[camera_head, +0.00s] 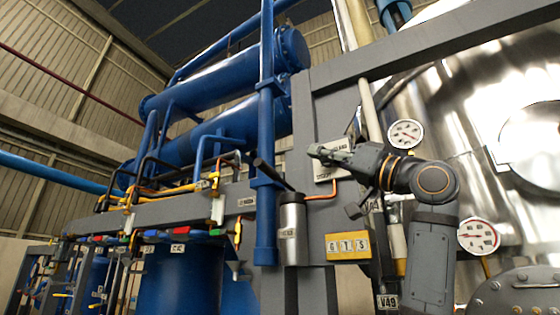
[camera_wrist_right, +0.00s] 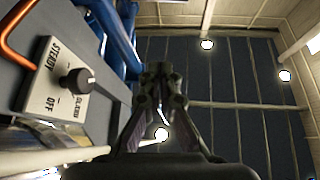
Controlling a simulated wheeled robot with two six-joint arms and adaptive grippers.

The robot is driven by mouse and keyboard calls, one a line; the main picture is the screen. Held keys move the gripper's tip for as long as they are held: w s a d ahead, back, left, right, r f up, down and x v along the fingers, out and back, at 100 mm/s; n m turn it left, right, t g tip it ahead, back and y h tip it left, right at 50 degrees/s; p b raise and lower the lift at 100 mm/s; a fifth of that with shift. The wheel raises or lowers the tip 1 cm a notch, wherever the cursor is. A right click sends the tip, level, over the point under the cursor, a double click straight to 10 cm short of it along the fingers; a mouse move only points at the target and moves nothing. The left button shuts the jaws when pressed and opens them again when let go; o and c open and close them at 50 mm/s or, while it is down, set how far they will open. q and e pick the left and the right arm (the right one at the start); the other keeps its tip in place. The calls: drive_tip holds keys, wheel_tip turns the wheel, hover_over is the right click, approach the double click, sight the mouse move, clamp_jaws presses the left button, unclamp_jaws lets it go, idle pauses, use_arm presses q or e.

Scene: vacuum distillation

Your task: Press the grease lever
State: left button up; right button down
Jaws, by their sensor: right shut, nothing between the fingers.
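The grease lever (camera_head: 272,175) is a black bar slanting up to the left from the top of a silver cylinder (camera_head: 291,230), which is mounted on the grey frame. My right gripper (camera_head: 316,152) is shut and empty. In the picture it is right of the lever and a little higher, with its fingers pointing left, and a gap shows between them. In the right wrist view the shut fingers (camera_wrist_right: 160,75) point up the picture, and I cannot make out the lever there. My left gripper is not in view.
A switch panel (camera_wrist_right: 65,80) with a black knob is left of my right gripper in the wrist view. Pressure gauges (camera_head: 405,133) and a shiny metal tank (camera_head: 470,110) are at the right.

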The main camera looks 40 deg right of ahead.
drive_tip(key=w+p, duration=0.1)
drive_tip(key=w, duration=0.1)
wheel_tip(320, 180, up, 6)
drive_tip(key=f+p, duration=0.1)
drive_tip(key=p, duration=0.5)
hover_over(271, 168)
drive_tip(key=s+d, duration=0.2)
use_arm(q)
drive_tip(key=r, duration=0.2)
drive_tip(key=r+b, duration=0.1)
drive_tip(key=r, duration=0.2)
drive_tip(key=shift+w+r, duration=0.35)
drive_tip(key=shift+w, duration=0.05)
use_arm(e)
drive_tip(key=f, duration=0.2)
drive_tip(key=a+f, duration=0.1)
drive_tip(key=f, duration=0.1)
drive_tip(key=shift+w+f, duration=0.1)
drive_tip(key=shift+w, duration=0.25)
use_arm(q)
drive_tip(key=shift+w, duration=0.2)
use_arm(e)
drive_tip(key=shift+a, duration=0.15)
